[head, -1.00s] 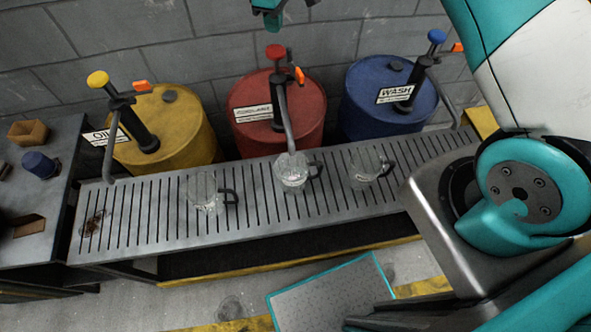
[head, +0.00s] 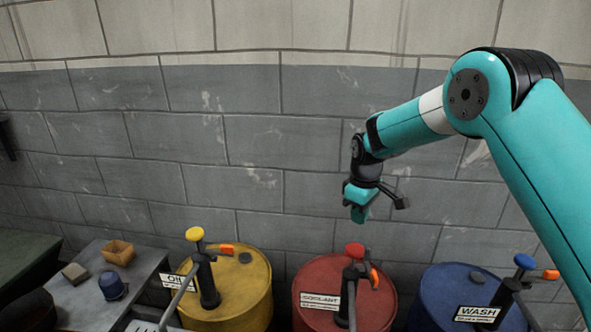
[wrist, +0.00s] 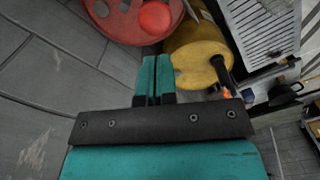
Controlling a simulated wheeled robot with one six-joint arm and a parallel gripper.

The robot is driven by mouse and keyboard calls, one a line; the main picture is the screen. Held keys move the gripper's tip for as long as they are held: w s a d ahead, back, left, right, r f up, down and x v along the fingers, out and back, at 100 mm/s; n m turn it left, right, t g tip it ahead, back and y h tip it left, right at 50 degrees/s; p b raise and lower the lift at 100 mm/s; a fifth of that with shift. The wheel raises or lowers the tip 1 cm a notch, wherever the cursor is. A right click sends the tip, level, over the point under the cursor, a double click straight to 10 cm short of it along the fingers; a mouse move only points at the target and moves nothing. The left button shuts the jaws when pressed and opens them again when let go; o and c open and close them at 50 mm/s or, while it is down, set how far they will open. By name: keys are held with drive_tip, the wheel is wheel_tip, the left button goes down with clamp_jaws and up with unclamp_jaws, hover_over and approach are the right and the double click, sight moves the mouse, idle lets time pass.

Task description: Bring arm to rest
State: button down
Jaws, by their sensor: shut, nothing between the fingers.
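My gripper (head: 359,213) is raised in front of the grey block wall, above the red drum, and points down. In the wrist view my gripper (wrist: 153,62) has its two teal fingers together with nothing between them. The arm reaches in from the right of the head view, bent at a high elbow. The red drum (head: 312,310) with its red-knobbed pump stands below the gripper, apart from it. It also shows in the wrist view (wrist: 118,22), beyond the fingertips.
A yellow drum (head: 252,295) stands left and a blue drum (head: 436,294) right, each with a pump. A side bench at left holds an open tan box (head: 118,253), a dark blue cup-like item (head: 112,286) and a small block (head: 75,273). The slatted grate (wrist: 262,30) shows in the wrist view.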

drive_tip(key=s+a+r+m+y+b, duration=0.1)
drive_tip(key=s+a+r+b, duration=0.3)
drive_tip(key=s, duration=0.7)
drive_tip(key=s+r+m+y+b, duration=0.15)
drive_tip(key=s+r, duration=0.35)
drive_tip(key=s, duration=0.7)
drive_tip(key=s+f+y+b, duration=0.1)
drive_tip(key=s+b, duration=0.1)
drive_tip(key=s, duration=1.2)
drive_tip(key=shift+s+a+f+b, duration=0.15)
drive_tip(key=shift+s+b, duration=0.05)
drive_tip(key=shift+b, duration=0.2)
